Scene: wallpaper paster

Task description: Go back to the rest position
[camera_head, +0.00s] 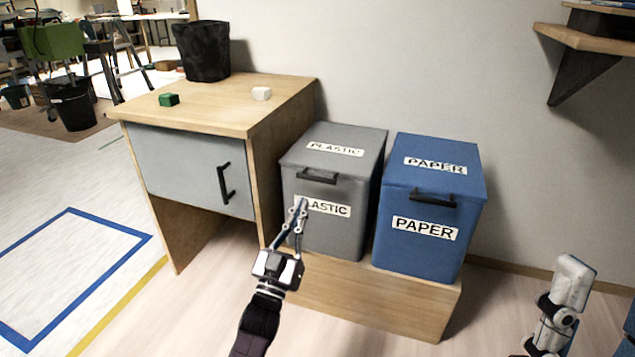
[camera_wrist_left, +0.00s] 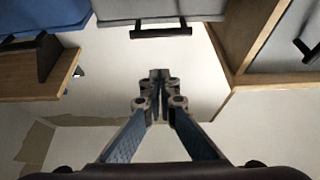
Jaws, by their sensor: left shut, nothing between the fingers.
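My left gripper (camera_head: 301,203) comes up from the bottom of the head view, in front of the grey PLASTIC bin (camera_head: 316,234). Its two fingers are together at the tips with nothing between them. In the left wrist view the left gripper (camera_wrist_left: 159,75) also shows shut and empty, apart from the bins and cabinet. Part of my right arm (camera_head: 560,310) shows at the lower right of the head view. I cannot make out the right gripper's fingers.
The blue PAPER bin (camera_head: 425,252) stands beside the grey one on a wooden platform (camera_head: 370,303). A wooden cabinet (camera_head: 215,107) at left holds a black basket (camera_head: 202,52), a green block (camera_head: 169,100) and a white block (camera_head: 261,93). A shelf (camera_head: 590,40) juts out upper right. Floor is free at left.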

